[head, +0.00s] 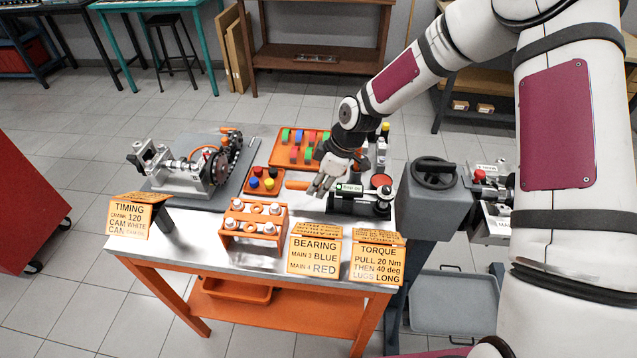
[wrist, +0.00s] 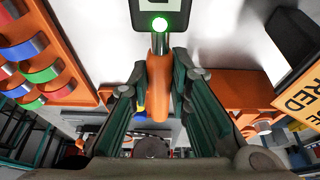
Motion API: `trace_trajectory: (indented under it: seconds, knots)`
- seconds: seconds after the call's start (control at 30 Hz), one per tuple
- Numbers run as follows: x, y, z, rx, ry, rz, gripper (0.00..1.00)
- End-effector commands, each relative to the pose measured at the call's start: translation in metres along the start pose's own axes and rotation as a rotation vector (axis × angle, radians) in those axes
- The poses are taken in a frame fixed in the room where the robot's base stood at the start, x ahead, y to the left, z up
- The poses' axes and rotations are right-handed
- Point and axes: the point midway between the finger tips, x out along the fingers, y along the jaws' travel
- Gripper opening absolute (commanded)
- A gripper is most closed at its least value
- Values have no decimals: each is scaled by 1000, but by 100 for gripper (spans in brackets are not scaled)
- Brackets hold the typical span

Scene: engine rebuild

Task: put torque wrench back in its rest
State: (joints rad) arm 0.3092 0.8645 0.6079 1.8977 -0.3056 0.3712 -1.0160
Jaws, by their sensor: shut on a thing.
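The torque wrench has an orange handle (head: 297,185) and a dark body with a small lit display (head: 348,188). My gripper (head: 326,183) is over the table's right half, at the wrench's handle. In the wrist view the fingers of my gripper (wrist: 160,62) are shut on the orange handle (wrist: 158,85), one on each side. A green light (wrist: 159,24) glows on the wrench body beyond the fingertips. A dark holder (head: 350,207), seemingly the rest, lies just below the wrench in the head view. I cannot tell whether they touch.
An orange tray (head: 290,160) of coloured bearing shells is behind my gripper. An engine block (head: 205,170) stands at the left. An orange cap rack (head: 253,228) and sign cards (head: 314,254) line the front edge. A grey handwheel unit (head: 436,175) adjoins the right edge.

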Motion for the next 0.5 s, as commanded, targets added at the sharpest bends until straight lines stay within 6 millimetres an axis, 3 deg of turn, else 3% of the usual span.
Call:
trace_trajectory:
  seconds: [0.5]
  knots:
    - [6, 0, 2, 0, 0, 0, 0]
